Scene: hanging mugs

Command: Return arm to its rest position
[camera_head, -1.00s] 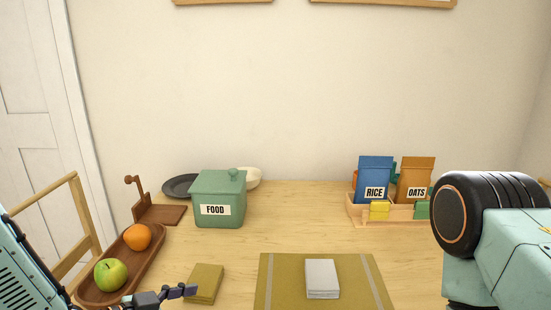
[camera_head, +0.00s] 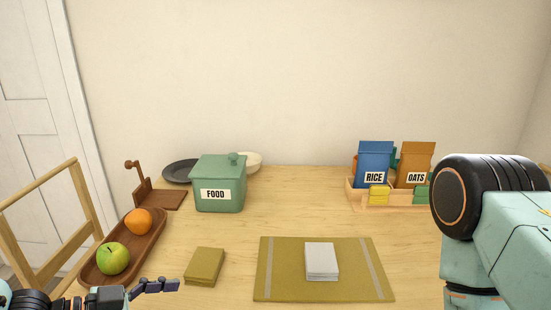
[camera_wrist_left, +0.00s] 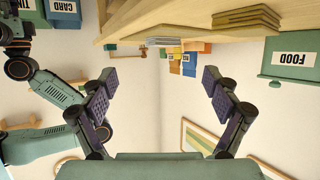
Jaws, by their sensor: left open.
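My left gripper (camera_head: 155,286) shows at the bottom left of the head view, in front of the wooden fruit tray and left of a small olive cloth stack. In the left wrist view its two fingers (camera_wrist_left: 158,95) are spread wide apart with nothing between them, so it is open and empty. Most of the left arm is out of the head view. My right arm fills the right edge of the head view; its gripper does not show there.
A green FOOD box (camera_head: 219,184), a wooden tray (camera_head: 150,242) with an apple and an orange, an olive cloth stack (camera_head: 204,266), a mat (camera_head: 350,270) with a white stack (camera_head: 321,261), and a crate (camera_head: 400,203) with RICE and OATS packs stand on the table.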

